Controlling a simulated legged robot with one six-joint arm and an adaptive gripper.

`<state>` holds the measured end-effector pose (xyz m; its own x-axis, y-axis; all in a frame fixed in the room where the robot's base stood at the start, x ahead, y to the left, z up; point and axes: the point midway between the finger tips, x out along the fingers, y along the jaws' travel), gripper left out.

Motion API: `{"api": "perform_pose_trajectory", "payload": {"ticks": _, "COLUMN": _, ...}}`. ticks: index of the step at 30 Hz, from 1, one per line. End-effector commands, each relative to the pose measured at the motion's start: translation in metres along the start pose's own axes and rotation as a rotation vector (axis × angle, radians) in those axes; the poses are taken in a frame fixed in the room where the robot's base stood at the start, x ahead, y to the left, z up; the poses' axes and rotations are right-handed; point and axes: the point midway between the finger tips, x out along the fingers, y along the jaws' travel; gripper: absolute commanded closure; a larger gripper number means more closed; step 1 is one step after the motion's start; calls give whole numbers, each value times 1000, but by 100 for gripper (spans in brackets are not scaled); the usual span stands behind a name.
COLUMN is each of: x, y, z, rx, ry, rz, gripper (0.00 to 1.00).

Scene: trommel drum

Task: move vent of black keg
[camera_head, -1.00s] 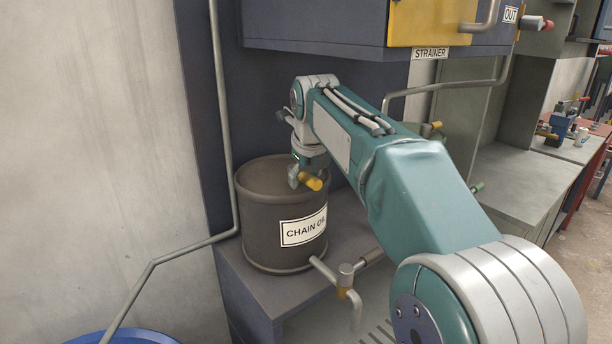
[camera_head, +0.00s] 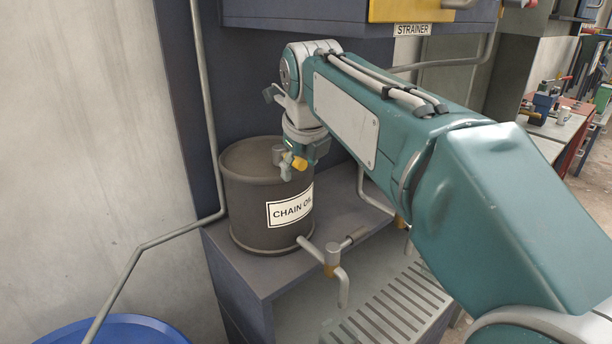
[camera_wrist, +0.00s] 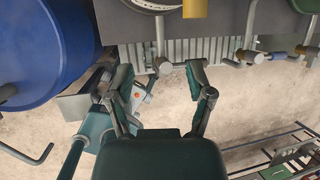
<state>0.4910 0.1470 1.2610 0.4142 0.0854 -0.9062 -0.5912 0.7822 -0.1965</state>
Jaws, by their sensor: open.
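The black keg (camera_head: 245,205), labelled CHAIN OIL, stands upright on a dark shelf at centre left in the head view. A small grey stub (camera_head: 278,155) rises from its lid, with a yellow piece (camera_head: 299,163) close beside it; they look like the vent, but the gripper partly covers this spot. My gripper (camera_head: 290,169) hangs above the lid's right side; I cannot tell whether it touches anything. In the wrist view my gripper (camera_wrist: 158,76) has its fingers spread with nothing held.
A tap (camera_head: 333,262) sticks out at the keg's lower front, above a slotted grille (camera_head: 395,310). A pipe (camera_head: 205,100) runs down left of the keg. A cabinet marked STRAINER (camera_head: 411,30) overhangs behind. A blue drum (camera_head: 125,330) stands at lower left.

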Motion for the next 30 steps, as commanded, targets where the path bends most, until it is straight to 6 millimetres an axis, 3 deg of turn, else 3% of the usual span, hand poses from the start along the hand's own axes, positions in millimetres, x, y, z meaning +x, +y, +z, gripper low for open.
{"api": "perform_pose_trajectory", "payload": {"ticks": 9, "x": -17, "y": 17, "z": -32, "rx": 0, "ry": 1, "rz": 0, "gripper": 32}}
{"api": "perform_pose_trajectory", "payload": {"ticks": 30, "x": -19, "y": 17, "z": -41, "rx": -52, "ry": 0, "rz": -2, "gripper": 32}}
